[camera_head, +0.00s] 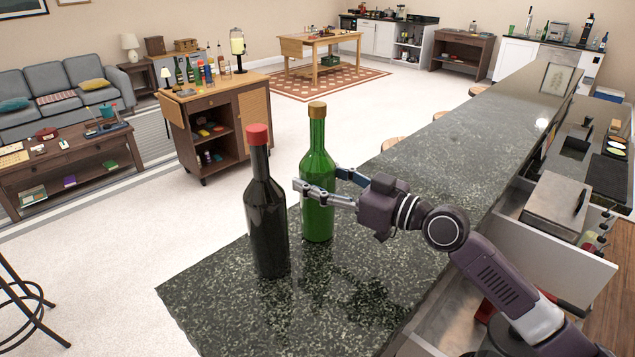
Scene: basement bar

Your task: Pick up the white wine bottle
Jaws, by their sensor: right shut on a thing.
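A green glass bottle with a gold cap (318,160), which I take to be the white wine bottle, is upright at the near end of the dark stone counter (215,300). My right gripper (319,181) reaches in from the right and is shut on the middle of this bottle, one finger in front and one behind. I cannot tell whether its base touches the counter. A dark bottle with a red cap (266,215) stands upright just left of it, close to the front finger. My left gripper is not in view.
The counter runs clear toward the back right, with a framed picture (556,79) at its far end. Stools (394,143) stand along its left side. Behind the counter, right, is a sink area with an open drawer (550,245). A wooden cart (215,125) stands beyond.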

